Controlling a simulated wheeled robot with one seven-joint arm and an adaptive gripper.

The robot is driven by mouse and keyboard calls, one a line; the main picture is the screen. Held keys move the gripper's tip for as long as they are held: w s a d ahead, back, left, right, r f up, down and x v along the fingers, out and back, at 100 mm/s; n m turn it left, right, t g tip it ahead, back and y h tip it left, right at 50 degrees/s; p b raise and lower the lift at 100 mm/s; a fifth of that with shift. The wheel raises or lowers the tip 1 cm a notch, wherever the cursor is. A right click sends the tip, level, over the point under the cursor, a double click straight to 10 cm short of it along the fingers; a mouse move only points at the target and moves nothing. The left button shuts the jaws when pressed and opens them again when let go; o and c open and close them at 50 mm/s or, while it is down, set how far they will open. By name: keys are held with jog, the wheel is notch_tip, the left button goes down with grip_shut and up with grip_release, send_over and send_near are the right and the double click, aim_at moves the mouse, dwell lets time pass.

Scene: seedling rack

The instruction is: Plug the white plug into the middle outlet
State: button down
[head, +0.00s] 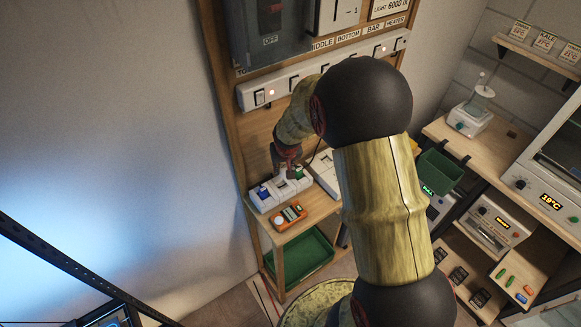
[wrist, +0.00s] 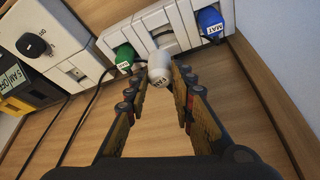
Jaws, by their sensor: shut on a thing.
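The white plug (wrist: 160,68) with a small label is between my fingertips in the wrist view. My gripper (wrist: 161,80) is shut on it, one finger on each side; my gripper also shows in the head view (head: 287,168). The white outlet strip (wrist: 183,22) lies just beyond the plug. Its middle outlet (wrist: 165,40) sits between the green plug (wrist: 125,57) on the left and the blue plug (wrist: 210,22) on the right, both seated. The white plug overlaps the edge of the middle outlet in view; I cannot tell whether they touch. In the head view the strip (head: 263,204) lies on a wooden shelf.
A white box with a black knob (wrist: 32,44) and a yellow-and-black box (wrist: 18,95) stand left of the strip, with black cables nearby. In the head view, an orange device (head: 290,218) lies in front of the strip. A switch bar (head: 310,74) runs above.

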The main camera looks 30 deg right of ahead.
aim_at(282, 176)
jog(key=shift+w+a+f, duration=0.1)
jog(key=shift+a+f, duration=0.05)
jog(key=shift+a, duration=0.35)
jog(key=shift+d+f+b, duration=0.1)
jog(key=shift+f+b, duration=2.05)
jog(key=shift+f, duration=1.15)
jog(key=c, duration=1.5)
grip_release()
jog(key=shift+o, duration=0.2)
jog(key=v, duration=1.2)
